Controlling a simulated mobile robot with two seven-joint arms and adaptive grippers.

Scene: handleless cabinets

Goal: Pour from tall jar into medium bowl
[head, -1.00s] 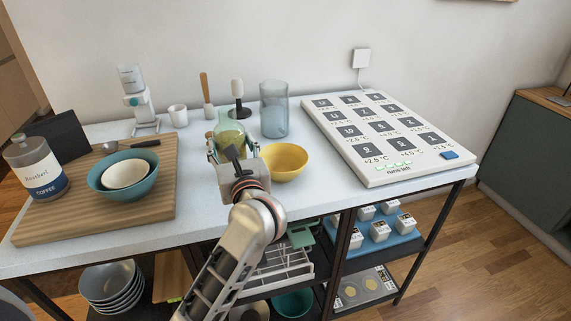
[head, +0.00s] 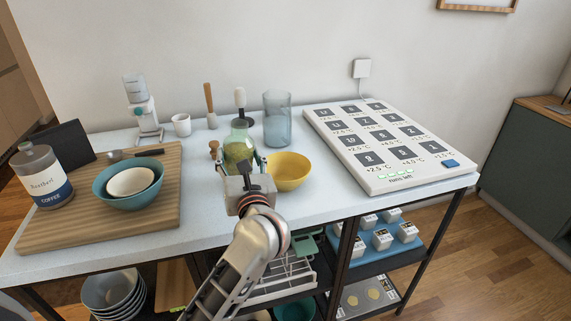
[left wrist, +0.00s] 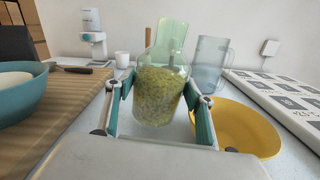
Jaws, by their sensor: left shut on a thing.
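The tall jar (head: 238,150) is clear greenish glass with a narrower neck, part filled with green granules. My left gripper (head: 250,168) is shut around its body; the left wrist view shows the jar (left wrist: 160,95) between the two fingers (left wrist: 158,112). The jar is near upright, its neck leaning slightly right in the wrist view. I cannot tell whether its base touches the table. The yellow bowl (head: 290,172), apparently the medium one, stands just right of the jar; it also shows in the wrist view (left wrist: 240,122) and looks empty. My right gripper is out of view.
A clear bluish pitcher (head: 278,120) stands behind the yellow bowl. A white panel (head: 385,150) lies to the right. A wooden board (head: 95,215) at left holds a teal bowl (head: 108,190) with a white bowl inside and a coffee jar (head: 42,178). A small wooden piece (head: 214,150) is beside the tall jar.

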